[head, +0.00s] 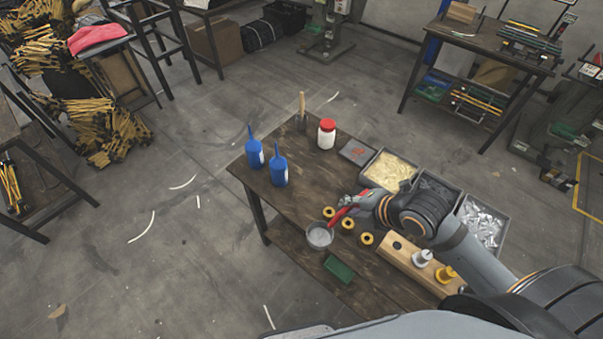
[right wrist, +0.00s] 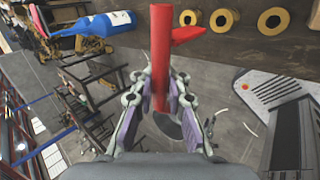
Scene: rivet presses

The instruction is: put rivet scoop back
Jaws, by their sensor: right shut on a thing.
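The rivet scoop shows as a red handle (head: 342,215) in the head view. My right gripper (head: 359,203) is shut on it above the table. In the right wrist view the red handle (right wrist: 160,55) stands between the two fingers (right wrist: 160,95), with a short red branch to one side. In the head view its lower end meets the rim of a grey round cup (head: 319,236); I cannot tell whether they are joined. My left gripper is in neither view.
Two blue bottles (head: 279,171) and a red-lidded jar (head: 327,134) stand at the back. Several yellow rolls (head: 348,223), a green block (head: 339,269) and a wooden block (head: 405,258) lie near the gripper. Bins (head: 389,170) line the right edge. The left-front tabletop is clear.

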